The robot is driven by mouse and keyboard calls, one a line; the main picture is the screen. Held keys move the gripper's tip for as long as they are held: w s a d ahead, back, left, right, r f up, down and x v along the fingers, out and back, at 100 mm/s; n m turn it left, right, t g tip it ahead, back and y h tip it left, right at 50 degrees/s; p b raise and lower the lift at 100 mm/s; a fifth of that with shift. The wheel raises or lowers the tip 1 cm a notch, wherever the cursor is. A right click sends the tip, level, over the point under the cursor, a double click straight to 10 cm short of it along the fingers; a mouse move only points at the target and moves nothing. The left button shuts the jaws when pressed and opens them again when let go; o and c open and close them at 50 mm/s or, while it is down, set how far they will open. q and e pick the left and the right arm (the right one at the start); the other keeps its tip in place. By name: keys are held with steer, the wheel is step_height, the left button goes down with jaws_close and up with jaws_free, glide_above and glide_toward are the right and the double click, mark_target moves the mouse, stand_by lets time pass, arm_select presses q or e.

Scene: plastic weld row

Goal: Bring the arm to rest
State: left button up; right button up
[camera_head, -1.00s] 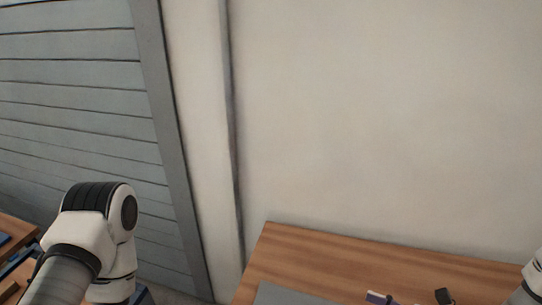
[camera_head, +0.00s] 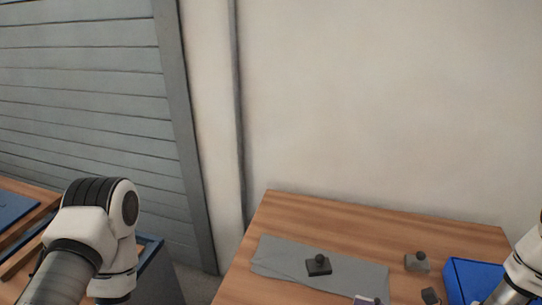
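My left arm comes in at the lower left, bent at a white and black joint, and its gripper is out of the picture. Part of my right arm shows at the lower right edge, over the blue bin (camera_head: 462,279). Its gripper is also out of the picture. A wooden table (camera_head: 345,212) stands in front of the wall. A grey mat (camera_head: 284,257) lies on it with a small dark block with a knob (camera_head: 319,265) on top.
A grey knobbed piece (camera_head: 417,262) and a dark piece (camera_head: 430,296) lie right of the mat. A white and purple item (camera_head: 367,300) is cut by the bottom edge. Another wooden surface (camera_head: 40,190) with a blue panel (camera_head: 14,207) is at the left. The table's back strip is clear.

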steer(key=s+a+f+n+g+h+b, duration=0.25)
steer(key=s+f+n+g, duration=0.35)
steer(key=s, duration=0.5)
steer(key=s+a+f+n+g+h+b, duration=0.2)
steer(key=s+f+n+g+h+b, duration=0.15)
steer(key=s+f+g, duration=0.65)
steer(key=s+d+f+n+h+b, duration=0.1)
steer(key=s+d+f+n+h, duration=0.5)
steer(key=d+n+h, duration=0.25)
arm_select(q)
step_height(320, 180, down, 8)
steer(key=shift+w, duration=0.4)
arm_select(e)
steer(key=w+d+f+n+t+h, duration=0.1)
steer(key=w+f+n+t, duration=0.1)
steer(key=w+n+t, duration=0.1)
steer(key=w+f+n+t+h, duration=0.1)
steer(key=w+f+n+t, duration=0.1)
steer(key=w+t, duration=0.3)
steer(key=shift+w+d+n+t, duration=0.35)
steer(key=shift+w+n, duration=0.35)
steer(key=shift+w, duration=0.3)
